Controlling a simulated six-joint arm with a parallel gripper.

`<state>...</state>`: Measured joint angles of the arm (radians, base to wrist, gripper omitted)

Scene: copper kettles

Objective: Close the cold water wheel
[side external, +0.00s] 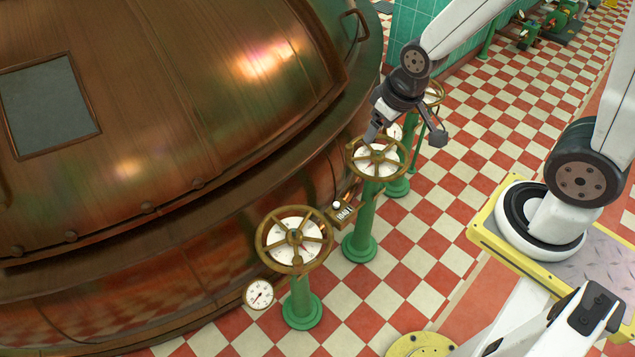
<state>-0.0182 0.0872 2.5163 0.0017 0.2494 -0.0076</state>
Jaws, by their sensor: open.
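Several brass handwheels with white dial faces stand on green pedestals beside the big copper kettle (130,200). The front wheel (294,264) is nearest the camera. The middle wheel (379,175) stands behind it to the right. A far wheel (434,92) is partly hidden behind my gripper. I cannot read which wheel is for cold water. My gripper (404,138) is open, its fingers spread wide. The left finger is at the upper rim of the middle wheel; I cannot tell whether it touches. The right finger is out to the right, over the floor. Nothing is held.
A small counter box (344,211) sits between the front and middle wheels. A round gauge (258,294) is low by the kettle. The red and cream checkered floor (480,130) is open to the right. Green machinery (540,22) stands far back.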

